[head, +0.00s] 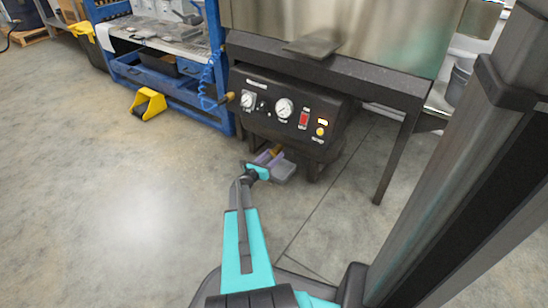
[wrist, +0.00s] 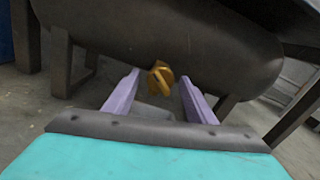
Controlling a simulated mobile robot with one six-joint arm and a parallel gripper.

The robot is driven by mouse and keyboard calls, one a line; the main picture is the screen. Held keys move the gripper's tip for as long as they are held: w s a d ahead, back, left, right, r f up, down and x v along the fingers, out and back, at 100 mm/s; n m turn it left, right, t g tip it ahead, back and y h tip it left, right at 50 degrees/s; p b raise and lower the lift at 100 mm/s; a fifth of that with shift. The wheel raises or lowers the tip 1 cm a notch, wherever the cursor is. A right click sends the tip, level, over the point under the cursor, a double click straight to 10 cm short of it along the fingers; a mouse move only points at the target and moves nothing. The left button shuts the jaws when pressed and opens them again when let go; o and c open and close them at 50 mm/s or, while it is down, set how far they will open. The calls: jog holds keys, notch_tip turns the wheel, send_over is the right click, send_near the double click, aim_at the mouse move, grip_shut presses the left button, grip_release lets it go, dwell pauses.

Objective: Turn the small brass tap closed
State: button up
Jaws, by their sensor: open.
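The small brass tap (wrist: 161,77) hangs from the underside of the dark cylindrical tank (wrist: 165,40) in the wrist view. In the head view the tap (head: 275,151) is a small gold patch low under the black control box. My gripper (wrist: 160,82) is open, its two purple fingers on either side of the tap in the wrist view, with gaps left and right. I cannot tell how deep the tap sits between the fingertips. In the head view my gripper (head: 272,159) is low beneath the tank, partly hidden by my wrist.
A blue rack (head: 180,98) and a yellow wedge (head: 148,104) are at left. The floor in front is clear.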

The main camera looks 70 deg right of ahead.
jog(key=shift+s+d, duration=0.15)
jog(key=shift+d, duration=0.55)
jog(key=c, duration=1)
jog(key=shift+c, duration=0.2)
jog(key=shift+m, duration=0.3)
jog(key=shift+m+b, duration=0.85)
jog(key=shift+m, duration=1.05)
jog(key=o, duration=1)
